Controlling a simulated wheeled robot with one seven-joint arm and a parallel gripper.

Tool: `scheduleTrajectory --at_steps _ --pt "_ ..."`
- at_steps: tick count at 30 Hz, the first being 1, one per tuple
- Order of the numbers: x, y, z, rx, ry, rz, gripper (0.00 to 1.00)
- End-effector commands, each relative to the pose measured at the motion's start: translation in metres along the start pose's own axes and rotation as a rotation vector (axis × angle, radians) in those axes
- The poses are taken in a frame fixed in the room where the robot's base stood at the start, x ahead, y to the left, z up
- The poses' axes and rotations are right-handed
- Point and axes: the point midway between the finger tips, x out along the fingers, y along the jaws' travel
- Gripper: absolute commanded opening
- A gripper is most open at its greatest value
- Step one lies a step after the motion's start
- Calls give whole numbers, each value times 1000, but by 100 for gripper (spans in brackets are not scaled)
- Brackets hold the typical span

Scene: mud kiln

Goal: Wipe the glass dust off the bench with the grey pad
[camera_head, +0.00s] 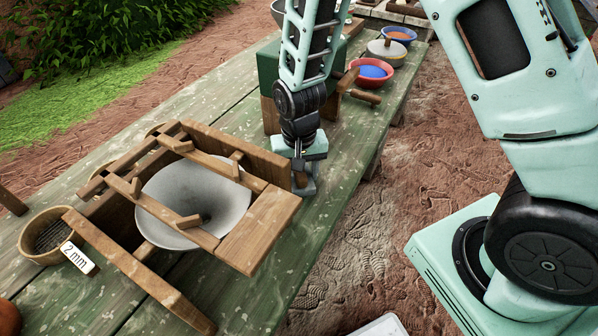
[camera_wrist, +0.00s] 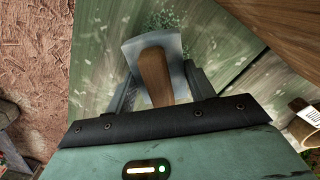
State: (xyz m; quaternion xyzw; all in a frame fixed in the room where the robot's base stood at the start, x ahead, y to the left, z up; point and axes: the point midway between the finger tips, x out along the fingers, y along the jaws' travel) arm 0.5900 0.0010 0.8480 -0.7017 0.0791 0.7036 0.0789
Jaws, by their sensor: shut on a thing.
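My gripper (camera_head: 303,165) is low over the green bench (camera_head: 345,150), close to its right edge and just right of the wooden frame. In the wrist view my gripper (camera_wrist: 160,82) is shut on the wooden handle of the grey pad (camera_wrist: 177,48). The pad is a small grey block, on or just above the bench; I cannot tell if it touches. In the head view the pad (camera_head: 305,187) is mostly hidden by my gripper. Dark green speckled glass dust (camera_wrist: 165,19) lies on the boards just beyond the pad in the wrist view.
A wooden frame (camera_head: 270,228) with a pale funnel bowl (camera_head: 170,195) stands close left of my gripper. A green box (camera_head: 268,75) stands behind. A red bowl of blue powder (camera_head: 372,73) and other bowls are at the far end. A "2 mm" sieve (camera_head: 45,232) is at left.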

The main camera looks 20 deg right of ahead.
Motion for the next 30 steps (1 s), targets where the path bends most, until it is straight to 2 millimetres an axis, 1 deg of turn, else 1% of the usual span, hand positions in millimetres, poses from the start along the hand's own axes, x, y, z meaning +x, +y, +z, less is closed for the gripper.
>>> scheduleTrajectory --at_steps 1,3,15,25,30 --pt "-10 0 -1 1 2 -1 36" --pt "-17 0 -1 2 3 -1 36" --pt "-53 1 -3 4 5 -1 36" --pt "-52 1 -3 5 6 -1 36" --pt "-62 1 -3 5 6 -1 36"
